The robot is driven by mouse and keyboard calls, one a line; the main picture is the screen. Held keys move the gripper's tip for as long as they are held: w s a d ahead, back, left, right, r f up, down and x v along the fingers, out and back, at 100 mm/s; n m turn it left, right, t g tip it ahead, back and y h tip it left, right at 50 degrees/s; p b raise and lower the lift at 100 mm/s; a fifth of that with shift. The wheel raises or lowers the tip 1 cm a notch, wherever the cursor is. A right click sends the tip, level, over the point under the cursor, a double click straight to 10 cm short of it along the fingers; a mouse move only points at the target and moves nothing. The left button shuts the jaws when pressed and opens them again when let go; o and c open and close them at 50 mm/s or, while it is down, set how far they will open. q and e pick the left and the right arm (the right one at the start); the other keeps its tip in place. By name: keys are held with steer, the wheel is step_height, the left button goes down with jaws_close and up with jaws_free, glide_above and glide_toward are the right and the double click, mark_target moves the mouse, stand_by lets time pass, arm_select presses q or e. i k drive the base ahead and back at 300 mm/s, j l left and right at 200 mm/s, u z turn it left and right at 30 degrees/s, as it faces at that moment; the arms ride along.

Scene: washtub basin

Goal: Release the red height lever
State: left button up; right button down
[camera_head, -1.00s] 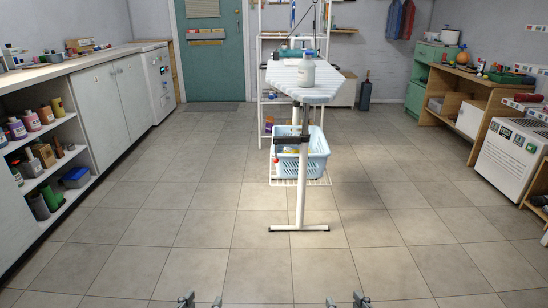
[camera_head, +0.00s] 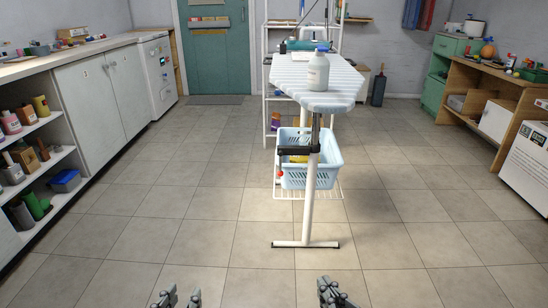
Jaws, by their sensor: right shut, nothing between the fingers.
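The ironing board (camera_head: 318,80) stands ahead of me on a white post (camera_head: 310,205) with a T-shaped foot. A black collar (camera_head: 300,151) sits on the post under the board. The red height lever (camera_head: 281,174) shows as a small red knob hanging below the left end of this collar, in front of the blue basket. My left gripper (camera_head: 181,298) is at the bottom edge, open and empty. My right gripper (camera_head: 333,294) is at the bottom edge, shut and empty. Both are well short of the lever and touch nothing.
Cabinets (camera_head: 92,98) line the left, and a wooden shelf unit (camera_head: 478,92) stands at right. The tiled floor between is clear.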

mark_target(280, 173)
steer(key=i+l+u, duration=0.15)
steer(key=i, duration=0.3)
steer(key=i+l+u, duration=0.15)
steer(key=i, duration=0.25)
steer(key=l, duration=0.1)
